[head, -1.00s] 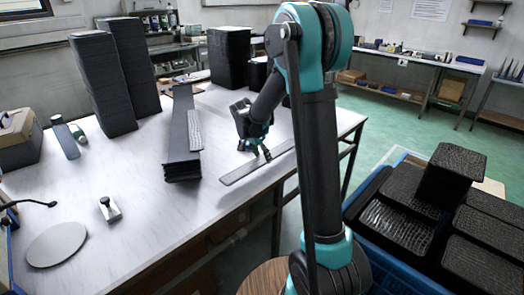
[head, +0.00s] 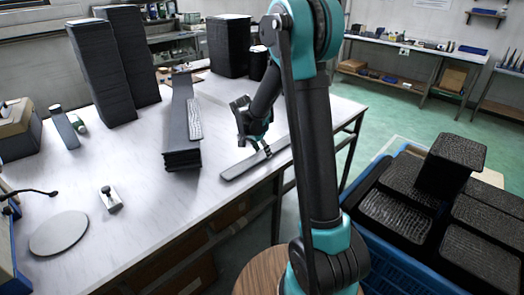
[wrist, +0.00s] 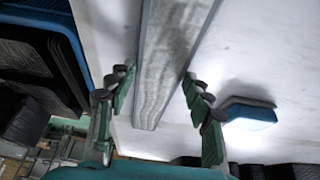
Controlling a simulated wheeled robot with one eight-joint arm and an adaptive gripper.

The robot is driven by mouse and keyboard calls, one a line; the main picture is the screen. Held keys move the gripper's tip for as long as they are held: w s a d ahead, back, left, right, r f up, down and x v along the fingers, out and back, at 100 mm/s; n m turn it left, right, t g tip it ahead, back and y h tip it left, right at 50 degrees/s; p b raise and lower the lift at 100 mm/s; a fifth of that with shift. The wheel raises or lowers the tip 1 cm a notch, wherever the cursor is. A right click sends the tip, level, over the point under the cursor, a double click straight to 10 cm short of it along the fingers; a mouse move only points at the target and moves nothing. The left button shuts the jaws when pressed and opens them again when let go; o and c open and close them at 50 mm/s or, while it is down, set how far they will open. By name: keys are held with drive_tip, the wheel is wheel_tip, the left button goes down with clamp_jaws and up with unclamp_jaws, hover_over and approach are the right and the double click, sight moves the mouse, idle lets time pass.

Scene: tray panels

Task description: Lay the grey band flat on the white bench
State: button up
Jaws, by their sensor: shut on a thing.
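The grey band (head: 240,166) is a long, flat strip near the right edge of the white bench (head: 150,225). My gripper (head: 262,150) is over the band's middle, with its fingers on either side of it, shut on it. In the wrist view the band (wrist: 168,55) runs between the two fingers (wrist: 158,95), with the white bench surface behind it. The band looks level and close to the bench top. I cannot tell whether its underside touches the bench.
A stack of long dark strips (head: 182,135) stands left of the band. Tall dark stacks (head: 101,75) stand further back. A round grey disc (head: 59,233) and a small metal block (head: 111,199) lie at the front left. A blue crate (head: 388,240) of black textured pieces is at the right.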

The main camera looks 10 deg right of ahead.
drive_tip(key=shift+f, duration=0.35)
idle(0.3)
drive_tip(key=o, duration=1.3)
drive_tip(key=shift+c, duration=0.2)
drive_tip(key=shift+r, duration=0.1)
drive_tip(key=v, duration=1.2)
drive_tip(key=shift+d, duration=0.1)
drive_tip(key=s+d+f+n+y, duration=0.1)
drive_tip(key=s+d+f+n, duration=0.2)
drive_tip(key=s, duration=0.6)
drive_tip(key=s+d+f+n+t+y, duration=0.1)
drive_tip(key=s+d+f+n, duration=0.1)
drive_tip(key=s, duration=0.7)
drive_tip(key=s+d+f+n+y, duration=0.1)
drive_tip(key=s+d+f+n, duration=0.2)
drive_tip(key=s, duration=0.6)
drive_tip(key=f+n, duration=0.1)
drive_tip(key=n, duration=0.1)
drive_tip(key=shift+d+f+n+y, duration=0.3)
drive_tip(key=shift+n+y, duration=0.1)
